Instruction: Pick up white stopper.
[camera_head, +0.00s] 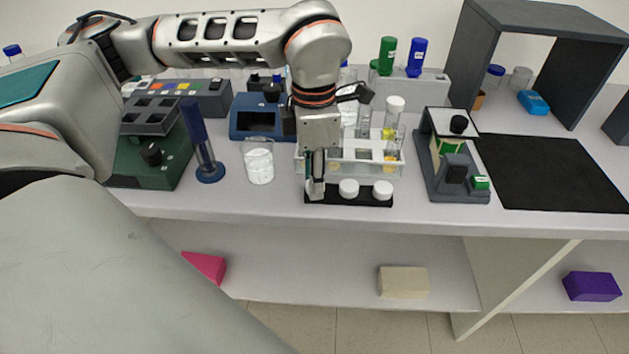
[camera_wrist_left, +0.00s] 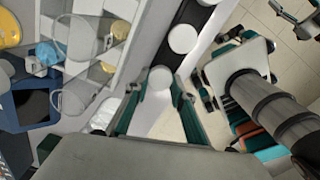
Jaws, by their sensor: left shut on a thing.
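My left gripper (camera_head: 316,188) points down at the left end of a black holder (camera_head: 365,201) at the table's front edge. It is shut on a white stopper, which shows between the two green-lined fingers in the left wrist view (camera_wrist_left: 160,78). In the head view the fingers mostly hide this stopper. Two more white stoppers, a middle one (camera_head: 349,188) and a right one (camera_head: 383,190), sit in the holder to the right. I cannot tell whether the gripped stopper is clear of the holder.
A clear rack (camera_head: 340,168) with tubes stands right behind the holder. A beaker (camera_head: 259,163) and a blue stand (camera_head: 209,170) are to the left. A grey rig (camera_head: 455,175) and a black mat (camera_head: 550,172) are to the right.

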